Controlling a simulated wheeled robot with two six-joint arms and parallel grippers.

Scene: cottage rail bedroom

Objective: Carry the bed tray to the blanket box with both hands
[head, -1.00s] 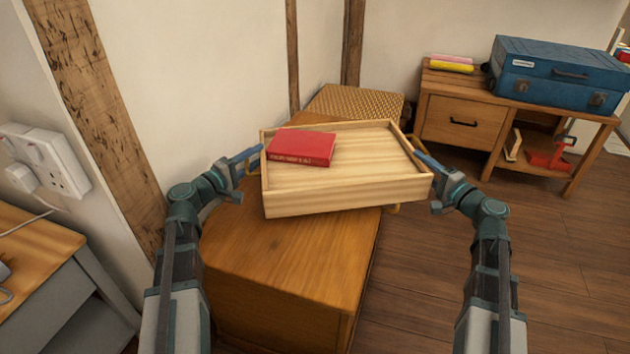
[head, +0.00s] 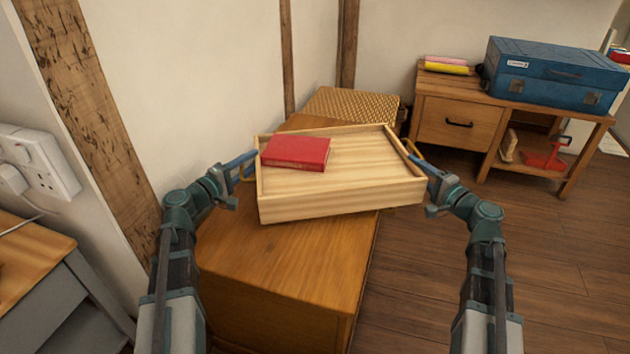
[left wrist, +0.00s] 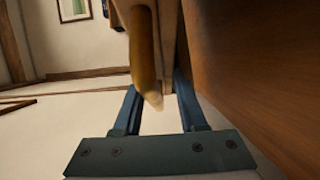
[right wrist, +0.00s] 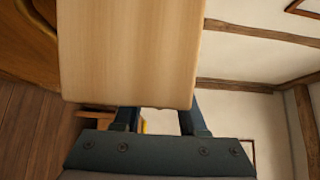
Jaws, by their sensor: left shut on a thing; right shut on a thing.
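The bed tray (head: 340,197) is a shallow pale wooden tray with raised sides and yellow handles at its ends. A red book (head: 296,152) lies in its left part. My left gripper (head: 248,162) is shut on the left handle, which shows between its fingers in the left wrist view (left wrist: 146,55). My right gripper (head: 418,162) is shut at the tray's right end; the tray wall hides its grip in the right wrist view (right wrist: 130,50). The tray is over the orange-brown wooden chest (head: 275,265), likely the blanket box, overhanging its right edge. Contact beneath is hidden.
A woven-topped box (head: 350,103) stands behind the tray by the wall. A low wooden cabinet (head: 455,122) with a blue suitcase (head: 555,75) is at the back right. A grey-sided table (head: 40,290) is at the left. Floor (head: 480,250) on the right is clear.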

